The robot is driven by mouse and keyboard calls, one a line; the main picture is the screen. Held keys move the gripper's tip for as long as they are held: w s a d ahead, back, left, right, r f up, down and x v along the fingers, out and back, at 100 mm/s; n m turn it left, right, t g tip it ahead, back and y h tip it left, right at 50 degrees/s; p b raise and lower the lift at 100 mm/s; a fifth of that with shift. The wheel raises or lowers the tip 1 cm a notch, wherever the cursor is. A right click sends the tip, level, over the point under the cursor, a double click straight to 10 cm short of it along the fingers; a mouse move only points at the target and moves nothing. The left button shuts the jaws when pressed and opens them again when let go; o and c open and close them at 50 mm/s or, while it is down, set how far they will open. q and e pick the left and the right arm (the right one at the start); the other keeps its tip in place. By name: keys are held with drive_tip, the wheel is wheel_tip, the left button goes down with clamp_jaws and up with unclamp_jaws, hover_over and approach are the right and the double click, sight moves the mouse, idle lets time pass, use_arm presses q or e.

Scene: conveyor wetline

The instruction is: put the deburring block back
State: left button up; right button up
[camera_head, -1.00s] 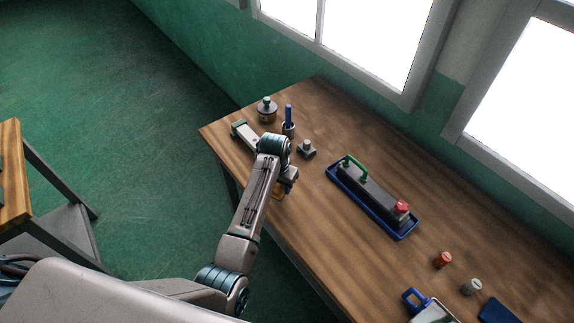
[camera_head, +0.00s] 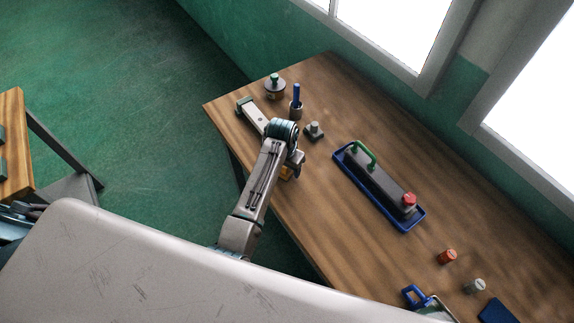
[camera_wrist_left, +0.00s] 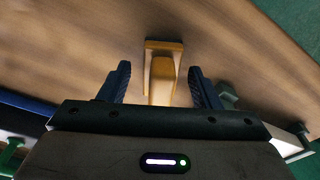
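A yellow-orange block (camera_wrist_left: 163,45), which looks like the deburring block, stands on the wooden table in the left wrist view. It has a wider end and a narrower part toward my gripper. My left gripper (camera_wrist_left: 160,84) is open, with one dark finger on each side of the narrower part and visible gaps between. In the head view only a small yellow piece of the block (camera_head: 287,173) shows below my left wrist; the arm hides the rest. My right gripper is not in view.
On the table (camera_head: 330,230), a blue tray (camera_head: 409,229) holds a long dark block with green handle and red knob. Near the far end are a lidded pot (camera_head: 275,91), a cup with a blue stick (camera_head: 296,109) and a small grey knobbed piece (camera_head: 314,132). Caps (camera_head: 447,256) lie at right.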

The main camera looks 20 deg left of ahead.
use_arm(q)
drive_tip(key=shift+w+r, duration=0.1)
drive_tip(key=shift+r, duration=0.15)
drive_tip(key=r+b, duration=0.1)
drive_tip(key=r, duration=0.2)
drive_tip(key=r+b, duration=0.1)
drive_tip(key=r, duration=0.3)
drive_tip(key=s+r+b, duration=0.1)
drive_tip(key=r+b, duration=0.1)
drive_tip(key=r, duration=0.1)
drive_tip(key=shift+s+a+r, duration=0.1)
drive_tip(key=shift+a+r, duration=0.05)
drive_tip(key=shift+s+r, duration=0.1)
drive_tip(key=shift+r, duration=0.4)
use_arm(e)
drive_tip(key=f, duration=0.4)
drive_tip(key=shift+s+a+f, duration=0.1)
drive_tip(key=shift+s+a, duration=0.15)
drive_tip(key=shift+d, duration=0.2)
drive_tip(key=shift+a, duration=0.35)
